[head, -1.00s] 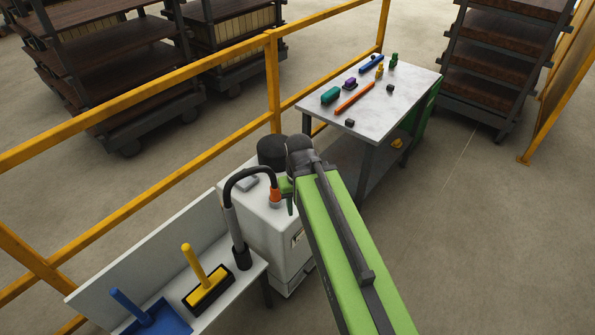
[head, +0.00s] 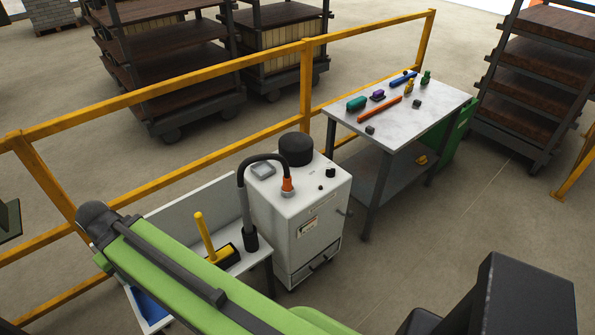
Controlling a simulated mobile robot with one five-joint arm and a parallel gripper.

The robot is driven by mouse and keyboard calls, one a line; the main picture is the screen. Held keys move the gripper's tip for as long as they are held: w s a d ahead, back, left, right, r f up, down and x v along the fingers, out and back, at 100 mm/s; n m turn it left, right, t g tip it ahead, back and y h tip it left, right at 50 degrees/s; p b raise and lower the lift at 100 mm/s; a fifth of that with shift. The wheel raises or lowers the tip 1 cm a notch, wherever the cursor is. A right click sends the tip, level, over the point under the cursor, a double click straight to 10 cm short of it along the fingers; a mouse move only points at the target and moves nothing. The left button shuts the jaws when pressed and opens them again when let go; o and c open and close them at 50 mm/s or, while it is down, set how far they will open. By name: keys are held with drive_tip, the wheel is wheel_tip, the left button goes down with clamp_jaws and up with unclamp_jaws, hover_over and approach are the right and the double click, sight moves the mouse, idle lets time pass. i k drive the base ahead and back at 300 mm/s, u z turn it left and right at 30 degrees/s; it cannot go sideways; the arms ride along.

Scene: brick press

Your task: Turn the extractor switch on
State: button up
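The extractor (head: 278,207) is a white cabinet standing in the middle of the head view, with a black round cap (head: 296,150) on top. A dark hose (head: 243,190) with an orange end fitting (head: 287,186) is attached to its top. A small black knob (head: 330,172) on the right of the top looks like the switch; its setting is too small to tell. My green arm reaches across the lower left, its dark joint left of the extractor and apart from it. My gripper does not show; it is hidden or out of frame.
A low white bench (head: 263,255) with a yellow-handled brush (head: 205,237) stands left of the extractor. A table (head: 440,115) with several small coloured items stands to the right. A yellow railing (head: 230,162) runs behind. The floor in front and right of the extractor is clear.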

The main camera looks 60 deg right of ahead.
sight(330, 172)
drive_tip(key=u, duration=0.2)
drive_tip(key=k, duration=1.35)
drive_tip(key=z, duration=0.75)
drive_tip(key=i, duration=1)
drive_tip(key=u, duration=0.05)
